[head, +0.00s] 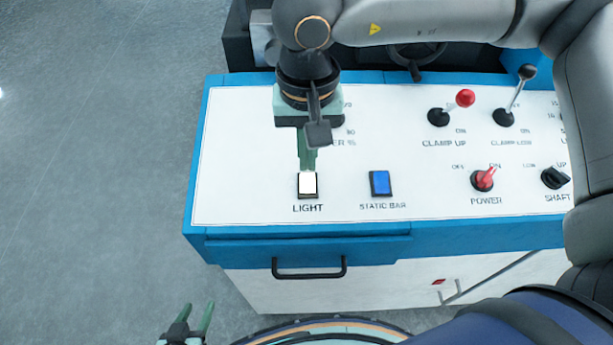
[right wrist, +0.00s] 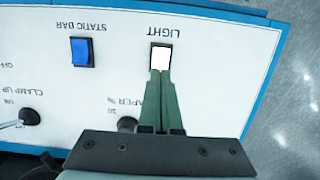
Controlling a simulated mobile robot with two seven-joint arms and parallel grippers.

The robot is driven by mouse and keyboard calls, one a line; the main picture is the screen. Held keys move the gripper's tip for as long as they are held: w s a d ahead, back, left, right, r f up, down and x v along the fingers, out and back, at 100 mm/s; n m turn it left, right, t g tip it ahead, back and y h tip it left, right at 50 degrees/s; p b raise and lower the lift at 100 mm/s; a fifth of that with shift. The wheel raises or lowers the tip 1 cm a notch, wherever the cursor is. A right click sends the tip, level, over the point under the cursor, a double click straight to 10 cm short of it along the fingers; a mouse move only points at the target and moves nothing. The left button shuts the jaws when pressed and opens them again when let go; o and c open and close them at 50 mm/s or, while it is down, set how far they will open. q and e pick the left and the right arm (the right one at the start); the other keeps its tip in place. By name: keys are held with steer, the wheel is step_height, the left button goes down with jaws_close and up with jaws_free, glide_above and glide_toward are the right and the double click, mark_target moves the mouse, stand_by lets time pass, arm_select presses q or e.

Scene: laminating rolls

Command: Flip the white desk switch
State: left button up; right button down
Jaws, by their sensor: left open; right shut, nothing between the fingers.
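The white switch (head: 308,184) sits in a dark frame above the word LIGHT on the desk panel (head: 240,150). It also shows in the right wrist view (right wrist: 160,59), bright white. My right gripper (head: 308,169) is shut and empty. Its fingertips (right wrist: 161,73) are at the switch's edge nearest the gripper; I cannot tell whether they touch it. The frame's edge there is partly hidden by the fingers. My left gripper (head: 196,318) is open and empty, low in the head view, in front of the desk and away from the panel.
A blue STATIC BAR switch (head: 381,183) is just right of the white one. A black handle (head: 309,274) is on the desk front.

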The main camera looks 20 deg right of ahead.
mark_target(307, 179)
step_height(307, 179, up, 4)
steer(key=shift+r+p, duration=0.25)
steer(key=shift+p, duration=0.8)
